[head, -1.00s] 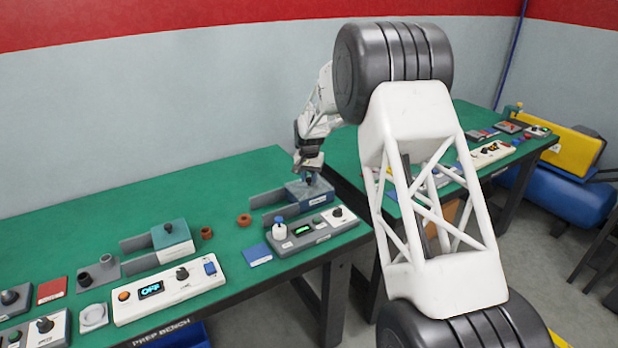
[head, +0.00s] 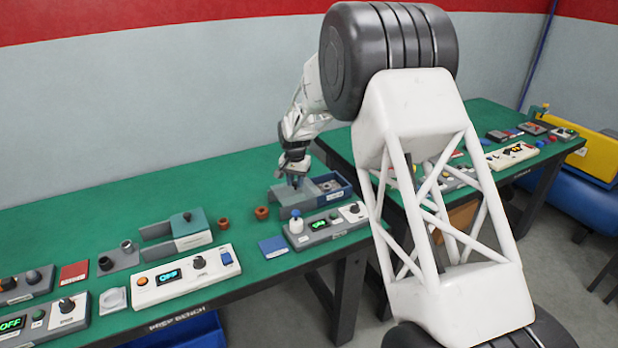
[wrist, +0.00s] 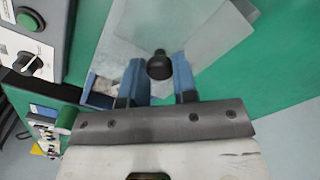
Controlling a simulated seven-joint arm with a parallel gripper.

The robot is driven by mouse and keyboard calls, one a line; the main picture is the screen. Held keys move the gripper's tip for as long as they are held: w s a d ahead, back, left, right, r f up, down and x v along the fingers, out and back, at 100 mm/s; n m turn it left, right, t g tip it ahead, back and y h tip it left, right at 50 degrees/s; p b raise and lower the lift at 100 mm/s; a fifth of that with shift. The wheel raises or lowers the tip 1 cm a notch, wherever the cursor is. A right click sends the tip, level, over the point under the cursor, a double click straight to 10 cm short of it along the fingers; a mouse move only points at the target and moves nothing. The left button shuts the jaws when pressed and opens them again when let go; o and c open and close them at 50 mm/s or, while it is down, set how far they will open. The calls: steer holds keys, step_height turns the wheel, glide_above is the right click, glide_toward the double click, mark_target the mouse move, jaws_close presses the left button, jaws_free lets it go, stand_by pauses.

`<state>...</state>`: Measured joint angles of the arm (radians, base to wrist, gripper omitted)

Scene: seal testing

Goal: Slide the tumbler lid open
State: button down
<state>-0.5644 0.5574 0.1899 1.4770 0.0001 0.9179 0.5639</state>
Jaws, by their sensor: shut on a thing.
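The tumbler is a blue box (head: 346,188) at the right end of the near bench in the head view. Its grey lid (head: 284,197) stands slid to the left along the rails, and the right part of the box is uncovered, with something grey and round inside. My gripper (head: 295,182) is over the lid, pointing down. In the wrist view the lid is a pale grey plate (wrist: 190,30) with a black knob (wrist: 160,66). The blue fingers of my gripper (wrist: 158,75) flank the knob and are shut on it.
A grey panel (head: 325,225) with a green display and a white-and-blue bottle-like piece stands in front of the box. Two brown rings (head: 261,212) and a blue card (head: 273,246) lie to the left. A second box with a teal lid (head: 188,224) is farther left.

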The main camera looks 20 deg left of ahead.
mark_target(294, 183)
steer(key=shift+s+a, duration=0.3)
steer(key=c, duration=0.9)
jaws_free()
steer(key=shift+r, duration=0.1)
steer(key=shift+r, duration=3.8)
steer(key=shift+d+r, duration=0.1)
